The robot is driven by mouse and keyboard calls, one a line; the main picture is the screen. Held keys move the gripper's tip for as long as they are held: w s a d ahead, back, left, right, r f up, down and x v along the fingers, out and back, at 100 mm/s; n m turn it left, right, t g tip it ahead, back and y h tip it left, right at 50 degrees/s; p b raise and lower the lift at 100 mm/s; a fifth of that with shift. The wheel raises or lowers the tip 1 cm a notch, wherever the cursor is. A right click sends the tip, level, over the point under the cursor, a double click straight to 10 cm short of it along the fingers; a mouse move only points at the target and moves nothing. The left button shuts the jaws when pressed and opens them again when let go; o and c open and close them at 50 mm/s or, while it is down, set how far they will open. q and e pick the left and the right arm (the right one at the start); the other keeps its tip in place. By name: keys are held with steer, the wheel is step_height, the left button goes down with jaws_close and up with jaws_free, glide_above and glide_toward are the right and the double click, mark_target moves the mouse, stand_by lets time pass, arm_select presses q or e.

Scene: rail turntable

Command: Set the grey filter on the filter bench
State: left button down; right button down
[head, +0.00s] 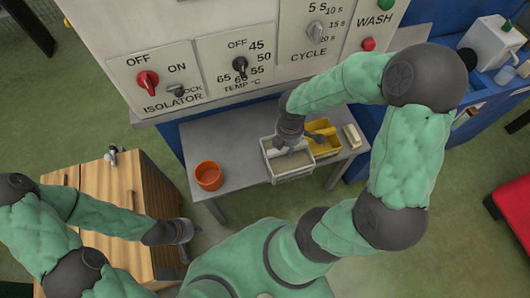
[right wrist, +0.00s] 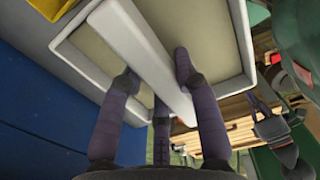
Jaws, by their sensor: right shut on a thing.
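The grey filter (head: 291,180) is a shallow rectangular frame with a beige panel and a pale bar across it. It also fills the top of the right wrist view (right wrist: 215,42). My right gripper (head: 291,149) is over it, its fingers on both sides of the bar (right wrist: 145,55) and shut on it. The filter appears over the front part of the grey bench (head: 232,140); I cannot tell whether it touches the top. My left gripper (head: 185,245) is low beside the wooden cabinet, away from the filter; its fingers are too small to read.
A yellow tray (head: 326,146) is close beside the filter, with a pale block (head: 352,135) to its right. An orange cup (head: 208,175) stands at the bench's left. The control panel (head: 190,85) rises behind. A wooden cabinet (head: 105,190) stands at left.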

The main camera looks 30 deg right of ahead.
steer(key=w+a+f, duration=0.1)
steer(key=w+a+f+b, duration=0.1)
steer(key=w, duration=0.1)
steer(key=w+a+f+b, duration=0.1)
steer(key=w, duration=0.1)
steer(key=shift+a, duration=0.1)
steer(key=w+f, duration=0.1)
steer(key=w+a+f+b, duration=0.1)
steer(key=f, duration=0.1)
steer(key=w+f+b, duration=0.1)
steer(key=shift+a+f, duration=0.2)
steer(key=shift+a, duration=0.2)
steer(key=shift+w+a+f, duration=0.1)
steer(key=shift+w+f, duration=0.05)
steer(key=shift+w+a+f+b, duration=0.15)
steer(key=shift+f+b, duration=0.4)
steer(key=shift+f, duration=0.35)
steer(key=shift+w+f+b, duration=0.1)
steer(key=shift+f+b, duration=0.4)
steer(key=shift+f, duration=0.4)
steer(key=shift+f, duration=0.1)
steer(key=c, duration=0.9)
jaws_free()
step_height(320, 180, up, 12)
steer(key=p, duration=0.5)
